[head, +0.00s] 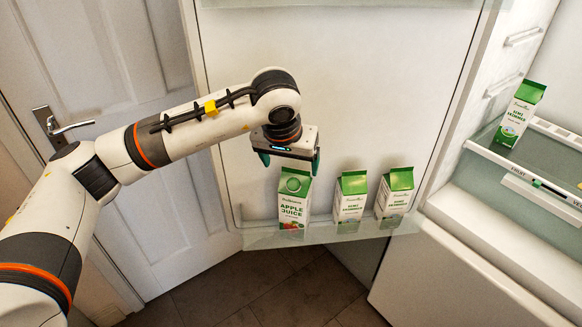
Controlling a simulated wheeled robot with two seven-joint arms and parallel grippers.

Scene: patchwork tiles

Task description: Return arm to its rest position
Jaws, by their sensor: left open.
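My left arm reaches in from the left, and its gripper (289,160) points down above a green and white apple juice carton (293,206). The gripper is open, with its fingers near the carton's top; I cannot tell whether they touch it. The carton stands upright on the glass shelf of the open fridge door (330,80). My right gripper is not in view.
Two semi-skimmed milk cartons (350,204) (394,200) stand to the right on the door shelf (275,240). Another carton (519,115) stands on a shelf inside the fridge. A white room door with a handle (65,127) is behind my arm.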

